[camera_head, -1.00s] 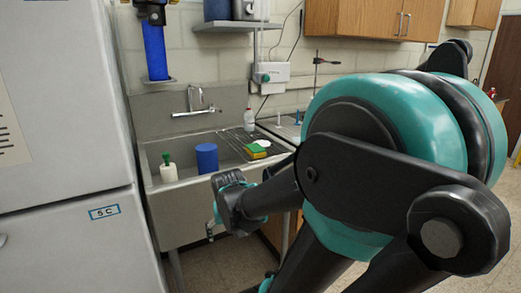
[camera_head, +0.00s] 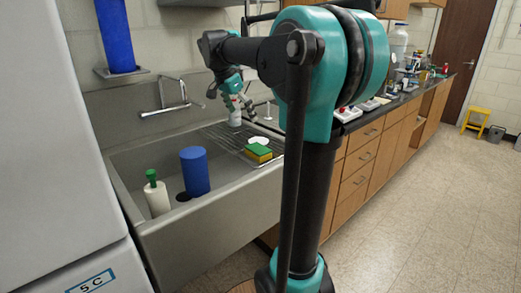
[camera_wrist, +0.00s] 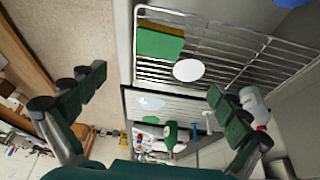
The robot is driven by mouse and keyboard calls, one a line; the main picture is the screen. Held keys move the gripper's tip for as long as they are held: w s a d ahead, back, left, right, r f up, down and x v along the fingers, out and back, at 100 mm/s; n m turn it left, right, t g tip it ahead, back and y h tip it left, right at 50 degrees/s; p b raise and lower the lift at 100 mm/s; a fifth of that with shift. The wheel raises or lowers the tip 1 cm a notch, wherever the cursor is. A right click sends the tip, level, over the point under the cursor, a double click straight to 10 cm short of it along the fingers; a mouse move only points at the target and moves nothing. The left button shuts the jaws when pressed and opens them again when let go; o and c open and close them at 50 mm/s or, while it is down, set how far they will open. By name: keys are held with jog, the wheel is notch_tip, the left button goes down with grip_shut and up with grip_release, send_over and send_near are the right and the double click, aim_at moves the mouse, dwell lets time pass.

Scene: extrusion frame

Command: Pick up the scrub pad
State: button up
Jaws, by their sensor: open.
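The scrub pad (camera_head: 258,152), a green and yellow block, lies on the wire rack (camera_head: 222,137) at the right side of the sink. In the wrist view the scrub pad (camera_wrist: 160,41) is at the top centre, beyond my fingertips, near the rack's edge. A white round disc (camera_wrist: 188,70) lies beside it. My gripper (camera_wrist: 160,92) is open with nothing between its fingers. In the head view my gripper (camera_head: 239,100) hangs above the back of the rack, apart from the scrub pad and partly hidden by my arm.
The sink (camera_head: 215,215) holds a blue cylinder (camera_head: 195,171) and a white bottle with a green top (camera_head: 157,195). A white bottle (camera_head: 235,116) stands behind the rack, close to my gripper. A faucet (camera_head: 172,97) is on the wall. A cluttered counter (camera_head: 392,101) runs right.

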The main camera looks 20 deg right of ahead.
send_over(258, 148)
jog(key=a, duration=0.2)
notch_tip(258, 148, down, 10)
jog(key=shift+s+f, duration=0.15)
jog(key=shift+f, duration=0.05)
jog(key=shift+s+x, duration=0.2)
jog(key=shift+x, duration=1.25)
jog(key=shift+s+x, duration=0.2)
jog(key=shift+x, duration=1.2)
jog(key=shift+w, duration=0.15)
jog(key=c, duration=0.8)
